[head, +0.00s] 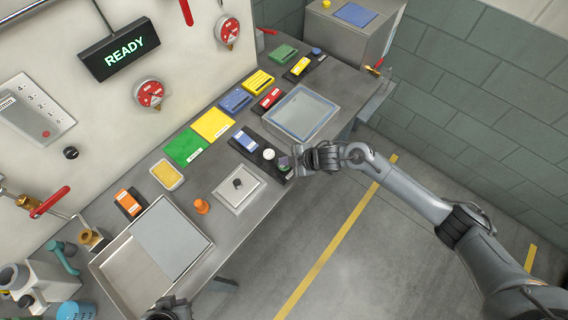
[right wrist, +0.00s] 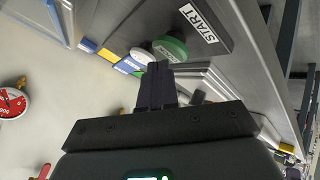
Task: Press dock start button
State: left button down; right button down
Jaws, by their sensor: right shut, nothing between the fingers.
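The dark dock strip (head: 250,152) lies near the front edge of the bench, with a blue module (head: 245,140) and a white round knob (head: 269,154) on it. The green start button (right wrist: 171,47) shows in the right wrist view beside a START label (right wrist: 198,22). My right gripper (head: 289,162) is shut and empty over the strip's front end. In the right wrist view its fingertips (right wrist: 160,68) overlap the button's near edge; I cannot tell whether they touch. A dark part of my left gripper (head: 166,309) shows at the bottom edge; its fingers are unclear.
A clear-lidded tray (head: 329,119) stands right of the strip. A square plate with a knob (head: 257,192) and an orange cone (head: 202,206) lie to its left. Green (head: 179,151) and yellow mats (head: 206,119) lie behind. Open floor (head: 345,275) is in front.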

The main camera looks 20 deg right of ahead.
jog(key=shift+f, duration=0.25)
jog(key=shift+f+b, duration=0.35)
dwell(0.3)
jog(key=shift+r, duration=0.1)
dwell(0.3)
jog(key=shift+r+p, duration=0.85)
jog(key=shift+p, duration=0.1)
jog(key=shift+r, duration=0.1)
jog(key=shift+r+p, duration=0.5)
jog(key=shift+p, duration=0.05)
notch_tip(320, 180, up, 4)
jog(key=p, duration=0.4)
